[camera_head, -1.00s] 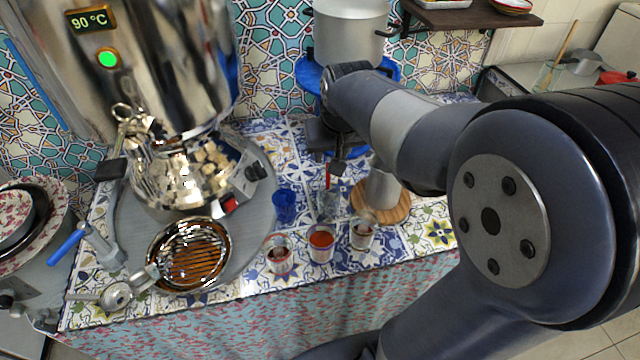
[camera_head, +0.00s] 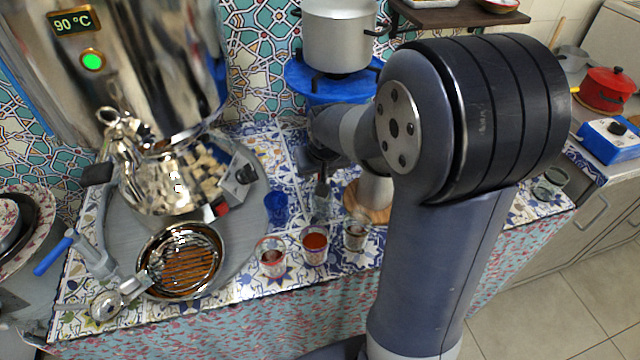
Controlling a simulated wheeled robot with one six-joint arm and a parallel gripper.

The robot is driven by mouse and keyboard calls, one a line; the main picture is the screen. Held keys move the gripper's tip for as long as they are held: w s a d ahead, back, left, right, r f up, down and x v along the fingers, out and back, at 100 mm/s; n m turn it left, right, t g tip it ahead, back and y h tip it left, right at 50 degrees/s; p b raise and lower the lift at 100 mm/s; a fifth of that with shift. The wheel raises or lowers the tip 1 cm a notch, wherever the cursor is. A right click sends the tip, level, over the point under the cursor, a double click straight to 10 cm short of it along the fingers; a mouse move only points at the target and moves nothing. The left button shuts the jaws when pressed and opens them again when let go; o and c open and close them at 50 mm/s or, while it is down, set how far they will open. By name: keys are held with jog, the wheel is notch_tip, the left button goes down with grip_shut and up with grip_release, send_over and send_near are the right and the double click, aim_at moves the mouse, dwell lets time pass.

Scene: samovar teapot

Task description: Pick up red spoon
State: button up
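The clear glass (camera_head: 319,208) stands on the tiled tabletop, behind the row of small cups. The red spoon does not show now; my arm and gripper cover the space just above the glass where it stood. My gripper (camera_head: 321,188) is a small dark shape pointing down over the glass rim. Its fingers are too small and too blended to tell whether they are open or shut, or whether they touch the spoon.
A blue glass (camera_head: 276,208) stands close left of the clear glass. Small cups (camera_head: 271,257), (camera_head: 315,246) and (camera_head: 355,236) line the front. A metal pot sits on a wooden board (camera_head: 382,212) at right. The samovar (camera_head: 150,60) is at left.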

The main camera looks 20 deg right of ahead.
jog(key=shift+c, duration=0.2)
grip_shut()
